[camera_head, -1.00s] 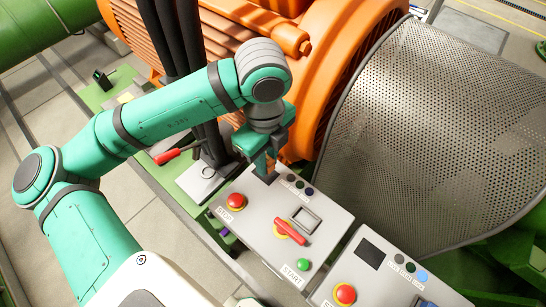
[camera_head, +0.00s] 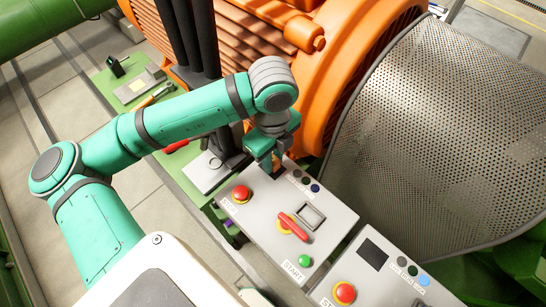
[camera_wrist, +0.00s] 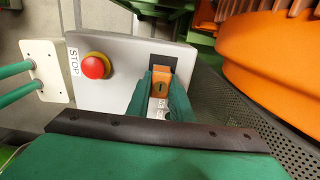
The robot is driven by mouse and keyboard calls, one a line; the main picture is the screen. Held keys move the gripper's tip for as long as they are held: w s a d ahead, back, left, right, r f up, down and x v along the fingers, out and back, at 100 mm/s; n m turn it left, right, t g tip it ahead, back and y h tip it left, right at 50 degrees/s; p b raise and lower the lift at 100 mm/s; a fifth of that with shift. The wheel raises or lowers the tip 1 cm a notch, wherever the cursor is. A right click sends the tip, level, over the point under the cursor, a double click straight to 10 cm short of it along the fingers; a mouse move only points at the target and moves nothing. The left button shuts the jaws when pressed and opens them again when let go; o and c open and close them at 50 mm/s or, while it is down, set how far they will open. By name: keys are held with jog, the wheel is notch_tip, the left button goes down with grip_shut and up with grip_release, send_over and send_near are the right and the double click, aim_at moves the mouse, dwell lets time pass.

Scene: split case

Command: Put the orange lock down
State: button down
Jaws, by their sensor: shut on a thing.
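My gripper also shows in the head view (camera_head: 275,163), over the far corner of the light grey control box (camera_head: 262,222). The lock overlaps the dark rectangle on the box (camera_wrist: 163,60) in the wrist view. I cannot tell whether the lock touches the box. In the head view the lock is mostly hidden by my gripper.
The box carries a red stop button (camera_head: 241,193), a red rotary handle (camera_head: 292,227) and a green start button (camera_head: 305,260). A second control box (camera_head: 378,275) stands to the right. A perforated guard (camera_head: 415,130) and an orange motor (camera_head: 345,50) rise behind.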

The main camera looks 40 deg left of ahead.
aim_at(274, 158)
jog(key=c, duration=1.6)
grip_release()
jog(key=shift+o, duration=0.2)
jog(key=shift+w, duration=0.1)
notch_tip(274, 158, up, 12)
jog(key=shift+r, duration=0.2)
